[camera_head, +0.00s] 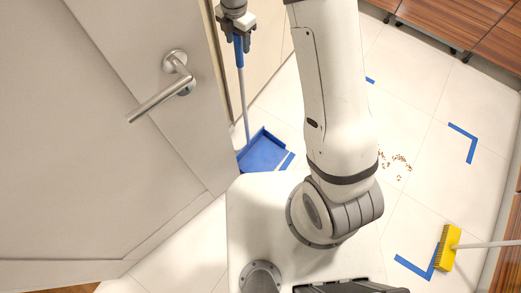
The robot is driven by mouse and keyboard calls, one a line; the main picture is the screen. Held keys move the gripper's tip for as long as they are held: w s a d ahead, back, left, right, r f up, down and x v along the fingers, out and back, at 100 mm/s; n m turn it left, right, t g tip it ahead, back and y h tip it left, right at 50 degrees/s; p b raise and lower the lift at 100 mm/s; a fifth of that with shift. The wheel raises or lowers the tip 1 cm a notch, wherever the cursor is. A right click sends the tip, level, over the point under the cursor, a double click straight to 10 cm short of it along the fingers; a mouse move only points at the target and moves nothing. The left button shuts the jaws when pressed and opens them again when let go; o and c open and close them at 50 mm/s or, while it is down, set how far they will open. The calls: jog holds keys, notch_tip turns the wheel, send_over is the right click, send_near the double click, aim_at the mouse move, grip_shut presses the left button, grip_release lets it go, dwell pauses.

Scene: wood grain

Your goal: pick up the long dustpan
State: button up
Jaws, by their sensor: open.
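The long dustpan has a blue pan (264,151) on the floor beside the door edge, with a thin grey pole rising to a blue grip at its upper end. It stands upright. My gripper (237,32) is at the top of the picture, at the blue grip. Its fingers are open, and the grip shows between and below them. I cannot tell whether either finger touches it. The very top of the grip is hidden by my gripper.
A grey door (120,190) with a metal lever handle (165,95) fills the left, close to the dustpan. A yellow broom (448,247) lies at the lower right. Brown crumbs (396,163) and blue tape corners (468,142) mark the pale tiled floor. Wooden cabinets (440,20) stand at the upper right.

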jog(key=shift+c, duration=0.2)
grip_shut()
dwell(0.3)
dwell(0.8)
